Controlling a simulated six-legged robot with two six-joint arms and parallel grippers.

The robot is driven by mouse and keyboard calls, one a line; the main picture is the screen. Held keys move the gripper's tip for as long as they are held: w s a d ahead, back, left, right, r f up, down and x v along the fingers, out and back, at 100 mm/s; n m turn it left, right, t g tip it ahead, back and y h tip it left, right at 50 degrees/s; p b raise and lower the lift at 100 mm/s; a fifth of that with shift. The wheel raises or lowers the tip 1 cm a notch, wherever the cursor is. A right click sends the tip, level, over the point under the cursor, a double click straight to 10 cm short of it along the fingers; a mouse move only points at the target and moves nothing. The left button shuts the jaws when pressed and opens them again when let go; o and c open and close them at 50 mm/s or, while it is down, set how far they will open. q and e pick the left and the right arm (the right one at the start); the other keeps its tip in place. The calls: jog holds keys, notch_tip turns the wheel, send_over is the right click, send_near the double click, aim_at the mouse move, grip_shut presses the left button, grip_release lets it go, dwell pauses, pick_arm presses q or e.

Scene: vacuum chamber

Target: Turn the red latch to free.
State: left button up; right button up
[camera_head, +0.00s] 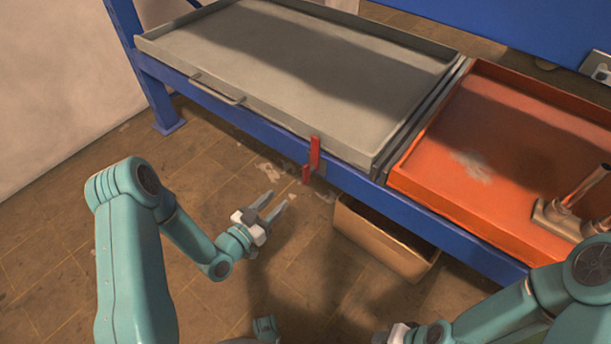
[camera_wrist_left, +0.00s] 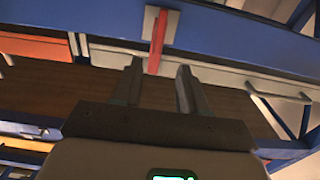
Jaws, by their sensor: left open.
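The red latch (camera_head: 314,154) is on the front of the blue frame, at the near edge of the grey tray (camera_head: 290,70). Its long part stands upright in the head view, with a smaller red piece below it to the left. In the left wrist view the red latch (camera_wrist_left: 158,40) shows on a pale plate, ahead of the fingers. My left gripper (camera_head: 277,205) is open and empty, to the lower left of the latch and apart from it. The wrist view shows its two fingers (camera_wrist_left: 157,88) spread, with the latch between their lines. My right gripper (camera_head: 396,335) is partly cut off at the bottom edge.
The blue frame (camera_head: 235,107) carries the grey tray, which has a handle (camera_head: 217,91) at its front left. An orange tray (camera_head: 530,130) with a metal fitting (camera_head: 560,215) is at the right. A cardboard box (camera_head: 385,243) stands below the frame. The floor at left is clear.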

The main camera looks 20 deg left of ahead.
aim_at(304, 174)
pick_arm(q)
jog(key=b+x, duration=0.3)
jog(key=x, duration=0.9)
jog(key=shift+w+d+f, duration=0.15)
jog(key=shift+w+d, duration=0.05)
jog(key=shift+d, duration=0.1)
jog(key=shift+w+d, duration=0.1)
jog(key=shift+w, duration=0.45)
grip_shut()
